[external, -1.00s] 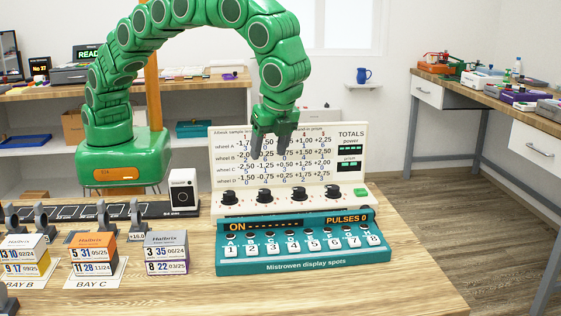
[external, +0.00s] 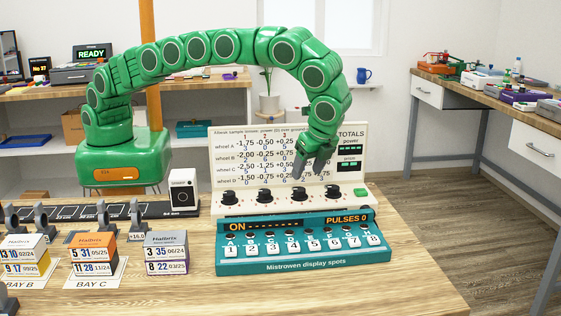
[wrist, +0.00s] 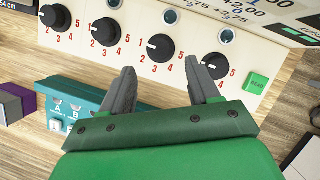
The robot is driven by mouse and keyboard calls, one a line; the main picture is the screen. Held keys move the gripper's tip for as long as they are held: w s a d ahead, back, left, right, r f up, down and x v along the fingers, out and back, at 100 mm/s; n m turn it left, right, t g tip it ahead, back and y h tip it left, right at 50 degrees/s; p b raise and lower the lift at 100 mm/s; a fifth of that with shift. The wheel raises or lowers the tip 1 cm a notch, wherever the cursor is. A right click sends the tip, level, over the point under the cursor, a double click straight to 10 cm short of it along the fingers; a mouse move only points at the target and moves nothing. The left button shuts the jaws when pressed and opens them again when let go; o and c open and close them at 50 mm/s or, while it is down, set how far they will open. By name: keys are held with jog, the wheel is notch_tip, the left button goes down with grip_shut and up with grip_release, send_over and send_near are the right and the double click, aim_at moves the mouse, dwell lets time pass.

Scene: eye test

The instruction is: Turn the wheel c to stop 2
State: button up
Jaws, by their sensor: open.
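Four black knobs stand in a row on the white panel (external: 290,205). No letters are readable by the knobs; counting from the left, the third would be wheel c (external: 299,193). In the wrist view the third knob (wrist: 160,48) has its white mark pointing left, close to the 1; the figures 1 to 5 run round it. My gripper (external: 308,169) is open and empty above the row, near the third and fourth knobs. In the wrist view its fingertips (wrist: 160,69) lie either side of the third knob's column, apart from it. The fourth knob (wrist: 214,66) is beyond the right finger.
An upright board (external: 245,150) with a wheel table and TOTALS displays stands behind the knobs. A teal box (external: 290,262) with numbered keys stands in front. A green button (external: 361,192) is right of the knobs. Boxes (external: 166,252) stand left. The table's front right is clear.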

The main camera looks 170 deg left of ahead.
aim_at(300, 189)
jog(key=shift+x, duration=3.45)
jog(key=shift+c, duration=0.2)
jog(key=c, duration=1)
